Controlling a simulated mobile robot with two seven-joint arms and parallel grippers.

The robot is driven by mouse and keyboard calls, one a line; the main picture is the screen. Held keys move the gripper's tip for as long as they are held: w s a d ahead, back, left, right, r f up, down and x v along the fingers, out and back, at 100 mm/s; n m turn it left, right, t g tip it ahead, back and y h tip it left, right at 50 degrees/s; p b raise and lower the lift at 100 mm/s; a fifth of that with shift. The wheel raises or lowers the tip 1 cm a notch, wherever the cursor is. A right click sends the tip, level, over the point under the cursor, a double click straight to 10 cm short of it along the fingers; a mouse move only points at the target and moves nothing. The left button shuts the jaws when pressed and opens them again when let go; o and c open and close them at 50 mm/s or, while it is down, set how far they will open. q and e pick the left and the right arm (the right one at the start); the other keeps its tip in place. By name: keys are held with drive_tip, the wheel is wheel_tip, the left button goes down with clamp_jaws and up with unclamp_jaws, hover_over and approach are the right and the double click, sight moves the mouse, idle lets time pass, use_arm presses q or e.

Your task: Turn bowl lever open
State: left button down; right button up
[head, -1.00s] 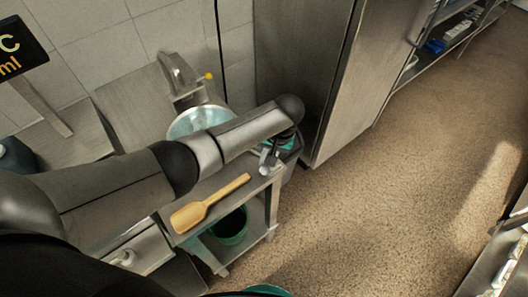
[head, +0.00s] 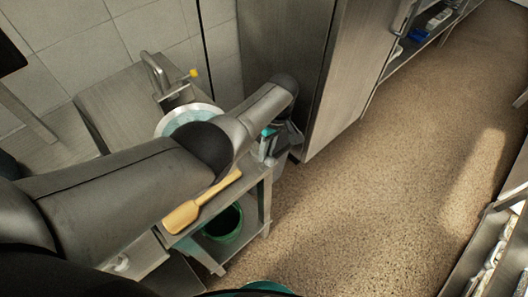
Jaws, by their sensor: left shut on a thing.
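A round steel bowl (head: 176,122) with a pale blue inside stands on the steel bench, partly hidden behind my left arm. Behind it is a steel fixture (head: 158,76) with a short lever tipped by a yellow knob (head: 194,73). No other lever shows clearly on the bowl. My left gripper (head: 268,146) points down near the right end of the bench, to the right of the bowl and apart from the yellow knob. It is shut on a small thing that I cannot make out. My right gripper is out of view.
A wooden spatula (head: 200,204) lies at the front of the bench. A green bucket (head: 222,226) stands on the shelf below. A tall steel cabinet (head: 352,75) rises to the right. The speckled floor (head: 390,200) is open.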

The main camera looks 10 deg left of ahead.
use_arm(q)
drive_tip(key=shift+s+d+f+n, duration=0.3)
drive_tip(key=shift+s+d, duration=0.1)
drive_tip(key=shift+d, duration=0.05)
drive_tip(key=c, duration=1.1)
unclamp_jaws()
drive_tip(key=o, duration=0.3)
drive_tip(key=shift+d+r, duration=0.1)
drive_tip(key=shift+o, duration=0.8)
drive_tip(key=shift+w, duration=0.1)
drive_tip(key=shift+w+a, duration=0.1)
drive_tip(key=shift+a, duration=0.1)
drive_tip(key=shift+r, duration=0.15)
wheel_tip(320, 180, up, 15)
drive_tip(key=w+d+p, duration=0.1)
drive_tip(key=w+p, duration=0.1)
drive_tip(key=p, duration=0.1)
drive_tip(key=shift+w+d+p, duration=0.2)
drive_tip(key=shift+d+p, duration=0.15)
drive_tip(key=shift+d, duration=0.05)
drive_tip(key=shift+f, duration=0.2)
